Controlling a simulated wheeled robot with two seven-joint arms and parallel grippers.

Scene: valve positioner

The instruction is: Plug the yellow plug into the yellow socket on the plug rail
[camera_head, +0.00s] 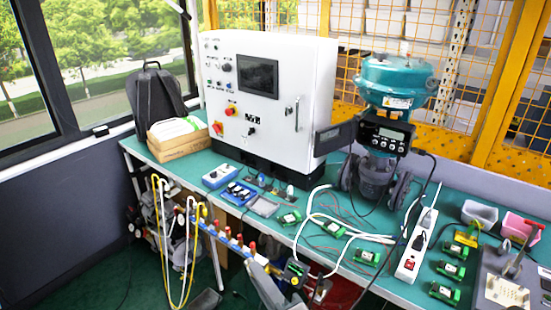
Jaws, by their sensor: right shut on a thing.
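My right gripper (298,270) is at the table's front edge, low in the middle of the picture, on a grey arm from below. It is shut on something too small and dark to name. A blue rail (226,238) with red and yellow fittings runs along the front edge, left of this gripper. It may be the plug rail; I cannot make out a yellow socket for certain. A small yellow object (467,238) lies on the table at the right, beside the white power strip; I cannot tell whether it is the yellow plug. I do not see my left gripper.
A white control cabinet (268,95) and a teal valve actuator (393,85) stand at the back. White cables and several green modules (366,257) lie on the green table. A white power strip (416,245) lies at the right. A yellow hose (160,215) hangs at the left.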

